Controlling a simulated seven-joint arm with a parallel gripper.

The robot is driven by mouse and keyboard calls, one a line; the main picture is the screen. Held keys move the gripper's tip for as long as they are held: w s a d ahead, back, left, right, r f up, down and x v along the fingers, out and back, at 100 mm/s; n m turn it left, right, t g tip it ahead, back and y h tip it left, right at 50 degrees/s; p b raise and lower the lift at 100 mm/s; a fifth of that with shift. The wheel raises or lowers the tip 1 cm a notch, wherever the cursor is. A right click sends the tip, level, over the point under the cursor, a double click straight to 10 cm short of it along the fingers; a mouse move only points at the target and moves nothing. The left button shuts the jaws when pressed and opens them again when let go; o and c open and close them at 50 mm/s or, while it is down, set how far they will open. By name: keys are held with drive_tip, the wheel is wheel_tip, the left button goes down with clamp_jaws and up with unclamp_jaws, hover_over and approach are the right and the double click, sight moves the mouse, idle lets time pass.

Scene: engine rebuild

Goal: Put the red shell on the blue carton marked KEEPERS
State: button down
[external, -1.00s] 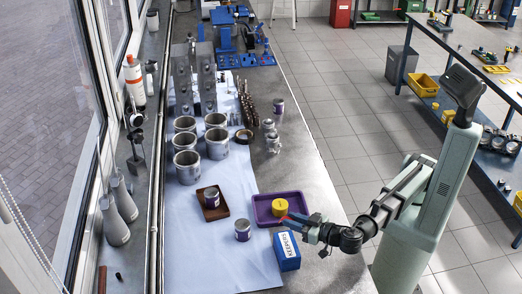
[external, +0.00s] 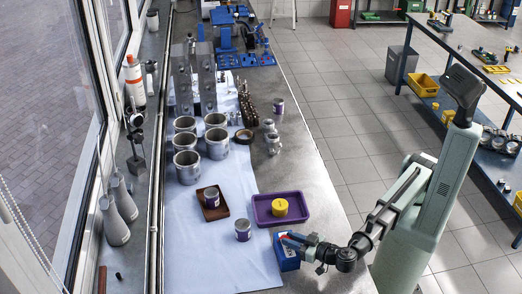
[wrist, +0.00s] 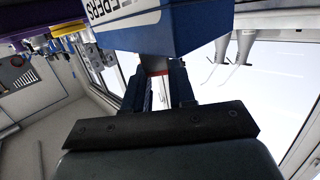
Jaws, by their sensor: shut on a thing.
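The blue carton (external: 288,262) stands at the near right of the bench, its white label partly covered by my gripper. In the wrist view the carton (wrist: 190,30) fills the top, with the end of its KEEPERS label showing. My gripper (external: 284,238) is at the carton's top in the external view. Its fingers are shut on the red shell (wrist: 157,73), of which only a small red strip shows between the fingertips. The shell is right by the carton; I cannot tell whether they touch.
A purple tray (external: 262,217) with a yellow cylinder (external: 280,207) lies just behind the carton. A purple-labelled tin (external: 243,230) stands to its left, and another tin (external: 211,197) sits in a brown tray (external: 205,214). The near white cloth (external: 215,265) is clear.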

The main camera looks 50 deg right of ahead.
drive_tip(key=shift+f, duration=0.1)
drive_tip(key=c, duration=0.9)
unclamp_jaws()
drive_tip(key=shift+c, duration=0.2)
drive_tip(key=s+r, duration=0.2)
drive_tip(key=s, duration=1)
drive_tip(key=shift+d, duration=0.25)
